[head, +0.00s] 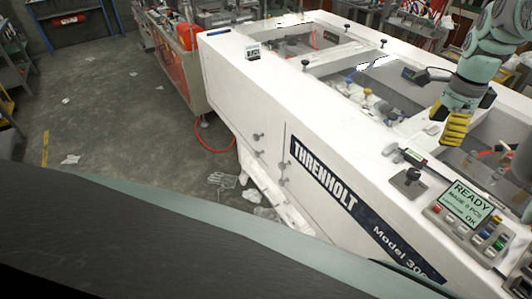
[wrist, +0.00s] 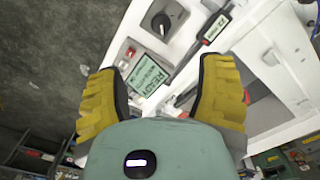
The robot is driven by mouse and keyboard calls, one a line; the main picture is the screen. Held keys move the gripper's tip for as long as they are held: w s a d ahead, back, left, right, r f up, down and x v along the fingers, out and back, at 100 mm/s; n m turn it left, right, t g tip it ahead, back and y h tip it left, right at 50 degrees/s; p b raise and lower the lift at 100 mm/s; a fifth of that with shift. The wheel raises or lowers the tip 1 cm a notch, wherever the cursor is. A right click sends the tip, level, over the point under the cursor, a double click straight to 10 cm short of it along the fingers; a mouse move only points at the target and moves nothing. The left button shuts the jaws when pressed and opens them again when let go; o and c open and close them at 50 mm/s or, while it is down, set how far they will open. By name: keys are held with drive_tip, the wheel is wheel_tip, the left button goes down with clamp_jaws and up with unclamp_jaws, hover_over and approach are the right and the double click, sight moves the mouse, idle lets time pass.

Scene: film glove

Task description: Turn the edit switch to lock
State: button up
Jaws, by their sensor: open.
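The knob also shows near the top of the wrist view (wrist: 160,22), beyond the display (wrist: 152,78). My gripper (head: 452,125), with yellow-padded fingers, is above the machine, behind and to the right of the knob in the head view. In the wrist view my gripper (wrist: 163,80) is open and empty, its fingers apart from the knob.
The white Threnholt machine (head: 240,95) has open top bays with small parts inside. Several coloured buttons (head: 492,235) stand beside the display. A dark handheld-like device (wrist: 216,28) lies right of the knob in the wrist view. Concrete floor (head: 110,130) is left of the machine.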

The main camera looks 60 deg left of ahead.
drive_tip(key=b, duration=0.1)
hover_over(415, 172)
drive_tip(key=f, duration=0.7)
drive_tip(key=shift+s+a+f, duration=0.1)
drive_tip(key=shift+s+f, duration=0.1)
drive_tip(key=shift+a+f+p, duration=0.15)
drive_tip(key=shift+f+p, duration=0.7)
drive_tip(key=shift+f, duration=2.55)
drive_tip(key=shift+w+f, duration=0.1)
drive_tip(key=shift+f, duration=0.45)
drive_tip(key=shift+d, duration=0.2)
clamp_jaws()
